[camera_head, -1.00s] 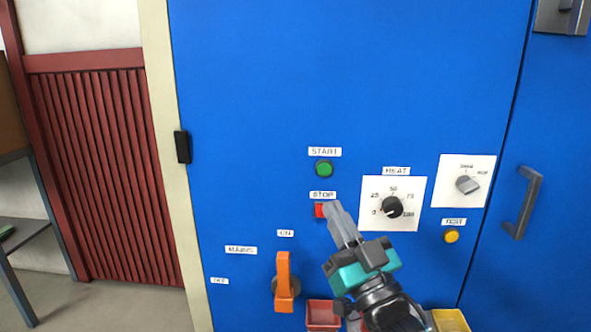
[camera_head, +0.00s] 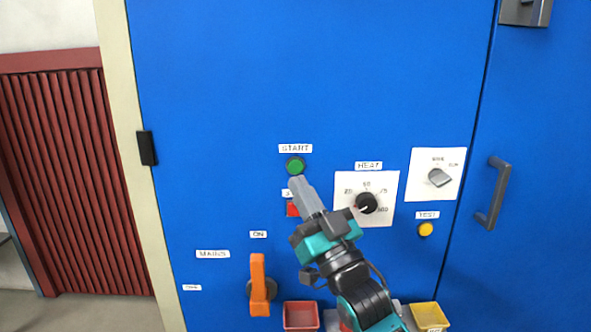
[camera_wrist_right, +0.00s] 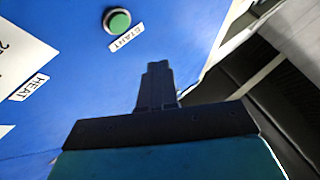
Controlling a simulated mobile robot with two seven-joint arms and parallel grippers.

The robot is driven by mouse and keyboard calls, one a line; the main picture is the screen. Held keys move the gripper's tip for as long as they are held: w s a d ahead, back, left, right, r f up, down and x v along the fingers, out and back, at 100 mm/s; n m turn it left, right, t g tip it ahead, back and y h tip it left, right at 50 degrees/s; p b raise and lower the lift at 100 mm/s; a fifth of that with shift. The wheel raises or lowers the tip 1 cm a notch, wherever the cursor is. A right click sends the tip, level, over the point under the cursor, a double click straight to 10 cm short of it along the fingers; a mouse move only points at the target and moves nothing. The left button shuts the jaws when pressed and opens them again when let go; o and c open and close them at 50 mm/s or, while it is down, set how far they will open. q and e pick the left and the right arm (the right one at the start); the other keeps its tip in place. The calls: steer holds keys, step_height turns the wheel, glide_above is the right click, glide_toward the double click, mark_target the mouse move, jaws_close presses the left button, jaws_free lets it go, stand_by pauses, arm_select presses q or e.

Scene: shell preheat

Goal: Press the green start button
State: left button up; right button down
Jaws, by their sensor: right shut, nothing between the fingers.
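The green start button (camera_head: 295,165) sits on the blue cabinet front under a START label. It also shows near the top of the right wrist view (camera_wrist_right: 118,21), with its label beside it. My right gripper (camera_head: 298,181) is shut and empty. In the head view its fingertips appear just below the green button and overlap the STOP label. In the wrist view its fingers (camera_wrist_right: 157,68) point toward the panel, with a visible gap in the picture between the tips and the button. Whether the tips touch the panel cannot be told. My left gripper is not in view.
A heat dial (camera_head: 366,203), a grey selector knob (camera_head: 440,178) and a yellow test button (camera_head: 426,229) lie to the right. An orange mains lever (camera_head: 258,285) is lower left. Red (camera_head: 301,316) and yellow (camera_head: 429,316) bins stand below.

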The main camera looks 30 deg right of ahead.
mark_target(296, 166)
steer(key=w+d, duration=0.2)
steer(key=w, duration=0.1)
steer(key=w+d, duration=0.1)
steer(key=shift+w, duration=0.3)
steer(key=shift+a, duration=0.1)
stand_by(0.9)
stand_by(0.9)
steer(key=shift+w+d, duration=0.25)
steer(key=shift+w, duration=0.1)
steer(key=shift+w+d, duration=0.2)
steer(key=shift+w, duration=0.2)
stand_by(0.6)
steer(key=shift+s+a, duration=0.1)
steer(key=shift+s, duration=0.05)
steer(key=shift+s+a+p, duration=0.3)
steer(key=shift+s, duration=0.3)
